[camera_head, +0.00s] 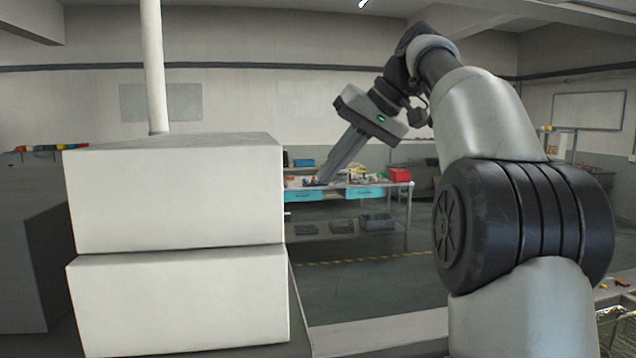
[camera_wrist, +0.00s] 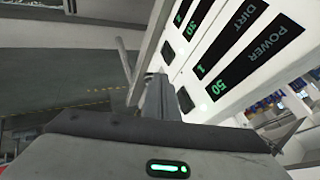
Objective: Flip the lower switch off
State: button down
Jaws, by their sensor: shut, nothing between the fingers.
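A white control panel (camera_wrist: 228,106) shows steeply tilted in the wrist view. A small black switch (camera_wrist: 185,100) sits beside the POWER display, and another dark switch (camera_wrist: 168,52) sits beside the DIRT display. I cannot tell their on or off positions. My gripper (camera_head: 326,178) is shut and empty, right of the white blocks in the head view. In the wrist view its fingers (camera_wrist: 156,90) are just left of the nearer switch; contact cannot be made out.
Two large white blocks (camera_head: 175,197) are stacked at left in the head view, with a pale pole (camera_head: 153,65) above them. A table with blue-fronted bins (camera_head: 365,193) stands behind my gripper. Open floor (camera_head: 375,275) lies right of the blocks.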

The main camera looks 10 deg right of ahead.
jog(key=d+f, duration=0.1)
jog(key=f, duration=0.1)
jog(key=d+f+b, duration=0.1)
jog(key=shift+w+d+f, duration=0.15)
jog(key=shift+w+d, duration=0.1)
jog(key=shift+d, duration=0.1)
jog(key=w+a+f+b, duration=0.1)
jog(key=w+a+f, duration=0.3)
jog(key=a+f, duration=0.3)
jog(key=shift+a+f, duration=0.15)
jog(key=shift+a, duration=0.8)
